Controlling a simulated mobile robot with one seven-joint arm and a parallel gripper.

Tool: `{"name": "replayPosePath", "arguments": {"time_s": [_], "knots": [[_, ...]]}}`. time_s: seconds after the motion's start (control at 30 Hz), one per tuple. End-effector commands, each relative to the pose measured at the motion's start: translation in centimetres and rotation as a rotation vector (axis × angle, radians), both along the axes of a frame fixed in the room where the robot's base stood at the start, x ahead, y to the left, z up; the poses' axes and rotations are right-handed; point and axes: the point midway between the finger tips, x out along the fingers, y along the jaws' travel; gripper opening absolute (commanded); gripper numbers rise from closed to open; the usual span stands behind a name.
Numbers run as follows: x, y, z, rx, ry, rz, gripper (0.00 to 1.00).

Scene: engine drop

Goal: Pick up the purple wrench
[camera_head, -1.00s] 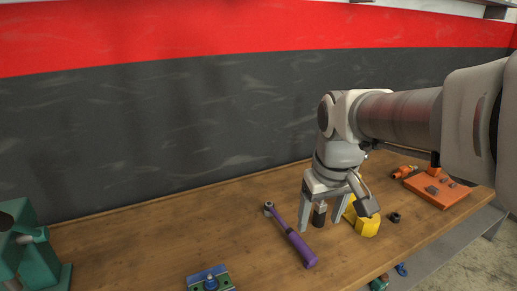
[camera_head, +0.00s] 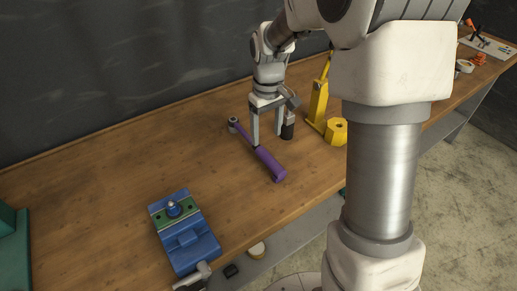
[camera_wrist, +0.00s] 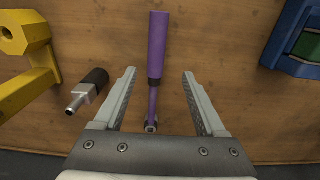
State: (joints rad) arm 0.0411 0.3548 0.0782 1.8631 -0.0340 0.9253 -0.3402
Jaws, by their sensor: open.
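The purple wrench (camera_head: 265,158) lies on the wooden workbench, its thick handle toward the front edge and its round metal head toward the wall. In the wrist view the wrench (camera_wrist: 157,50) runs up the picture, with its thin shaft between my two fingers and its head close to the gripper body. My gripper (camera_head: 269,143) points down over the wrench and is open. In the wrist view my gripper (camera_wrist: 159,72) has a finger on each side of the shaft, with a gap on both sides. I cannot tell exactly how high the fingertips are above the bench.
A black-handled metal tool (camera_wrist: 88,90) lies close outside the left finger in the wrist view. A yellow tool (camera_head: 320,100) and yellow block (camera_head: 336,131) stand to the right. A blue vise-like fixture (camera_head: 185,235) sits front left. The bench (camera_head: 110,160) left of the wrench is clear.

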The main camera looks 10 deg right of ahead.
Motion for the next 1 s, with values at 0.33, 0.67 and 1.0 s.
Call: {"name": "replayPosePath", "arguments": {"time_s": [0.33,0.67,1.0], "knots": [[-0.1,0.0,-5.5,0.0,0.002,0.0,0.73],[-0.6,-1.0,-9.0,0.001,0.004,-0.001,0.73],[-0.5,-0.9,-10.9,0.0,0.0,0.0,0.73]]}}
